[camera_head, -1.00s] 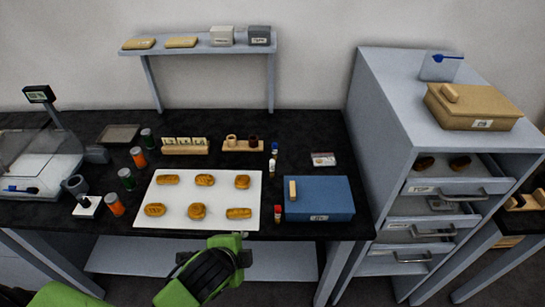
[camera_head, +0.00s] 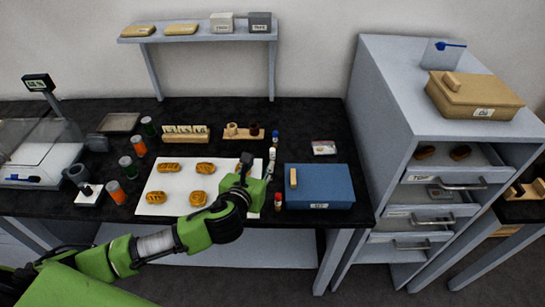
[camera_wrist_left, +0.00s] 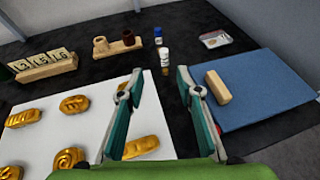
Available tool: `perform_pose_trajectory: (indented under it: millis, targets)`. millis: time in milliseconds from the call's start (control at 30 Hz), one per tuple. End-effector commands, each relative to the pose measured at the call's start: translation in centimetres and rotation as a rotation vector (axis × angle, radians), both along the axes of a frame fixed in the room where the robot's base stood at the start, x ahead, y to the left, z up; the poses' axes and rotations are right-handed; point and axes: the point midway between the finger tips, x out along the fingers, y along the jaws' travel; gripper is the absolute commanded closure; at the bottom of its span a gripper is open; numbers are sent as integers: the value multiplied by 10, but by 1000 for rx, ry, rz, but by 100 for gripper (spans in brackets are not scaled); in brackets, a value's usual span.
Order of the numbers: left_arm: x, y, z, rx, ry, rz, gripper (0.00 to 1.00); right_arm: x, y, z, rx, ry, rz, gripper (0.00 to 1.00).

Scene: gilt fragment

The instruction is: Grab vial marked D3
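Small capped vials stand on the black table between the white board and the blue box. A blue-capped vial (camera_head: 275,138) is farthest back and also shows in the left wrist view (camera_wrist_left: 158,36). A white-capped vial (camera_wrist_left: 165,61) stands just in front of it. A red-capped vial (camera_head: 277,201) stands near the front, left of the blue box. The label markings are too small to read. My left gripper (camera_head: 258,164) is over the board's right edge; in the wrist view (camera_wrist_left: 160,92) its fingers are spread and empty, with the white-capped vial beyond the gap.
The white board (camera_head: 155,195) carries several gilt pieces. The blue box (camera_head: 325,185) with a wooden handle is close on the right. A wooden holder with cups (camera_head: 243,137) and a card rack (camera_head: 185,138) stand behind. Orange and green jars are on the left.

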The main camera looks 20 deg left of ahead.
Motion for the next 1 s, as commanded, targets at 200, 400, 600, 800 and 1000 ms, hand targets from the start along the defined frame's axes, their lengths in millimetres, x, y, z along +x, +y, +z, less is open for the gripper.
perform_pose_trajectory:
  millis: [200,400,600,800,1000]
  targets:
    - [35,1,-13,-4,0,4,68,0,0,5,0,0,0,60]
    - [61,2,-24,-5,1,4,68,0,0,6,0,1,0,60]
    - [71,2,-29,-5,1,3,68,0,0,7,0,1,0,60]
    - [85,-1,-34,-7,2,4,68,0,0,12,0,1,0,60]
    - [108,-4,-44,-6,1,5,68,0,0,15,0,1,-1,60]
